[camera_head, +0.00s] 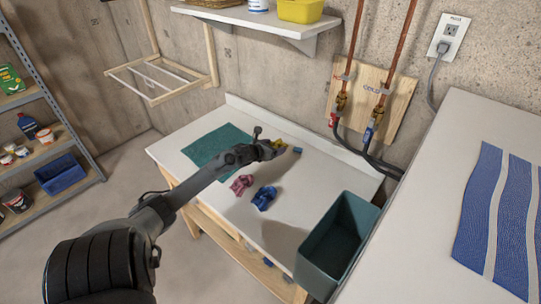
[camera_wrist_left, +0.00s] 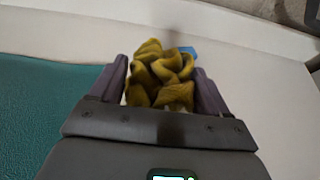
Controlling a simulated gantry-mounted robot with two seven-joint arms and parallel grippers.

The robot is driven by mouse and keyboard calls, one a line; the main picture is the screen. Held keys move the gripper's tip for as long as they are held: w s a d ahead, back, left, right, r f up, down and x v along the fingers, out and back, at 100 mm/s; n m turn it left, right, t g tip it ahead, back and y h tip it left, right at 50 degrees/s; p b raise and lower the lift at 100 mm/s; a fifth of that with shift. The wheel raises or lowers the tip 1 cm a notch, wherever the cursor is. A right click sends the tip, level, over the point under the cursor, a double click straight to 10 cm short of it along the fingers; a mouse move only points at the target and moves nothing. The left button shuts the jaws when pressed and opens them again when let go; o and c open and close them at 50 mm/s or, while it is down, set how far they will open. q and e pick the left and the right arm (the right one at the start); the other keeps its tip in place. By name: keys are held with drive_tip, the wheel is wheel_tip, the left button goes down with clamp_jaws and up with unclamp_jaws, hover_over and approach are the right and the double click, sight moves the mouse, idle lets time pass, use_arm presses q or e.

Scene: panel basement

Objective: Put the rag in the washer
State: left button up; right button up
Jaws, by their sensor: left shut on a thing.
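My left gripper (camera_head: 267,149) reaches over the white worktable from the left. It is shut on a crumpled olive-yellow rag (camera_head: 279,144). In the left wrist view the rag (camera_wrist_left: 158,75) is bunched between the two fingers (camera_wrist_left: 160,80), with the white tabletop behind it. A large white appliance, perhaps the washer (camera_head: 405,185), stands at the right; no door or opening of it shows. My right gripper is not in view.
A pink cloth (camera_head: 242,184) and a blue cloth (camera_head: 264,198) lie crumpled on the worktable (camera_head: 215,140). A teal mat (camera_head: 212,148) lies at its left. A dark teal bin (camera_head: 318,268) stands between table and appliance. A striped towel (camera_head: 476,205) covers part of the appliance top.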

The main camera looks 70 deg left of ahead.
use_arm(q)
drive_tip(key=shift+s+a+f, duration=0.35)
drive_tip(key=shift+a+f, duration=0.2)
drive_tip(key=shift+a, duration=0.05)
drive_tip(key=shift+f+b, duration=0.3)
drive_tip(key=shift+f, duration=1.65)
drive_tip(key=shift+f, duration=0.1)
drive_tip(key=o, duration=1)
